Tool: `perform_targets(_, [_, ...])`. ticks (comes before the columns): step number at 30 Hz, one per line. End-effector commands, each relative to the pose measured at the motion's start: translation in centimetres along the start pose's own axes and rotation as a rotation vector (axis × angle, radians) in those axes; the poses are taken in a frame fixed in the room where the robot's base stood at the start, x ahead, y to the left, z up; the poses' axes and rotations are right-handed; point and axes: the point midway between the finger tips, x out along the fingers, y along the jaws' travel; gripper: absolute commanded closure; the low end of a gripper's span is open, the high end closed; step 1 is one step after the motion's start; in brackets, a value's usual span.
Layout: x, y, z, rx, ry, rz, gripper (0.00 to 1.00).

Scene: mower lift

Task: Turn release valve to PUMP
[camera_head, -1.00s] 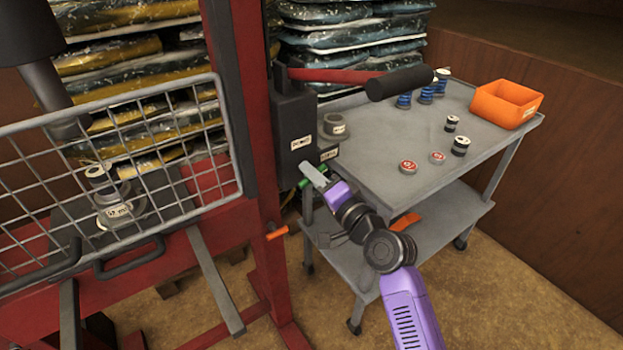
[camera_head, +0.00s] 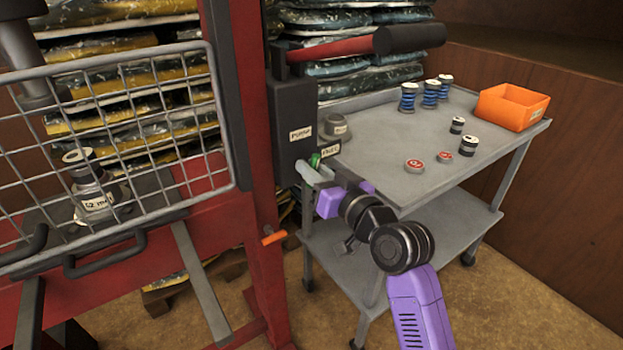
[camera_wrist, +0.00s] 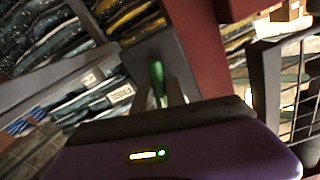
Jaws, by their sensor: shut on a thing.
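The release valve's green handle (camera_head: 316,160) is on the lower front of the dark pump box (camera_head: 291,112). A PUMP label (camera_head: 300,134) is on the box's face, and a second small label (camera_head: 330,149) sits lower right, too small to read surely. My gripper (camera_head: 318,172) is at the handle, its pale fingers just below the green part that shows. In the wrist view the green handle (camera_wrist: 157,82) stands between the two fingers of my gripper (camera_wrist: 163,92), which are shut on it. The fingers and purple wrist hide the handle's lower part.
A grey cart (camera_head: 390,150) stands close right of my wrist, with blue springs (camera_head: 430,95), small cans and an orange bin (camera_head: 512,107). The red press frame (camera_head: 253,170) and wire guard (camera_head: 110,150) are left. A pump lever (camera_head: 410,38) juts out above.

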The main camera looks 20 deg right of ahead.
Motion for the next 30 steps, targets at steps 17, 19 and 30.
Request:
perform_targets(17, [-0.02,0.09,0.28,-0.388,-0.003,0.000,1.00])
perform_targets(19, [-0.02,0.08,0.25,-0.411,-0.003,0.000,1.00])
perform_targets(30, [0.00,0.00,0.04,-0.451,-0.001,0.000,1.00])
